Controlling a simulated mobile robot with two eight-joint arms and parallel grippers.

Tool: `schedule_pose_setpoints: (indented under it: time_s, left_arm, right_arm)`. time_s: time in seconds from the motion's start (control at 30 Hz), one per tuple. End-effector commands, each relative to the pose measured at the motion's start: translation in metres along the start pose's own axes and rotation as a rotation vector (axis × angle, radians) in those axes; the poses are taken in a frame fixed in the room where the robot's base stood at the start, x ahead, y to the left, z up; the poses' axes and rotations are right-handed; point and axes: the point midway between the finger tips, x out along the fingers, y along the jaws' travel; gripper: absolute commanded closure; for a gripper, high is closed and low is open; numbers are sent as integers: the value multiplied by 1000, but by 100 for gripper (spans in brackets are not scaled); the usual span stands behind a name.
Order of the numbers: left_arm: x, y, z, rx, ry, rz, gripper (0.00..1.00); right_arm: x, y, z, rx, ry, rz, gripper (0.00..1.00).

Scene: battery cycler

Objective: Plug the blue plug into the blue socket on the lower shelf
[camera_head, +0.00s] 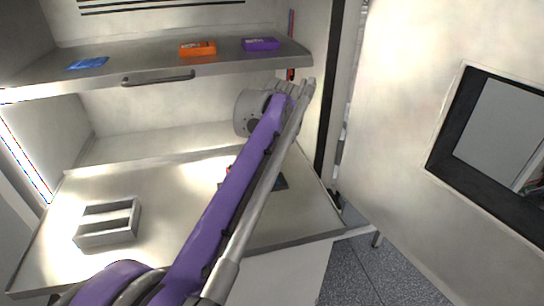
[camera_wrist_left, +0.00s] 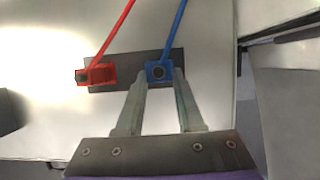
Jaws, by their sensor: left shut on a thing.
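In the left wrist view my left gripper (camera_wrist_left: 159,78) is shut on the blue plug (camera_wrist_left: 158,69), one finger on each side of it. A blue cable (camera_wrist_left: 174,30) runs up from the plug. The plug is over the right end of a dark plate (camera_wrist_left: 130,64); I cannot tell whether it touches the plate. A red plug (camera_wrist_left: 102,74) with a red cable sits at the plate's left end. In the head view the dark plate (camera_head: 281,182) shows partly behind my purple arm, which hides my left gripper and the blue plug. I cannot make out the blue socket separately. My right gripper is not in view.
A grey slotted tray (camera_head: 107,222) stands on the left of the lower shelf (camera_head: 170,190). The upper shelf (camera_head: 130,75) carries an orange block (camera_head: 197,48), a purple block (camera_head: 260,44) and a flat blue piece (camera_head: 88,63). An open door (camera_head: 395,110) stands at the right.

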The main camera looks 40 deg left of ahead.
Motion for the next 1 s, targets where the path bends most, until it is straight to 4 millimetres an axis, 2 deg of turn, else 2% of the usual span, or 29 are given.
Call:
schedule_pose_setpoints:
  time_s: [1.0]
  left_arm:
    - [10, 0, -4, 0, 0, 0, 100]
  right_arm:
    - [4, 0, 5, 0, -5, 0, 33]
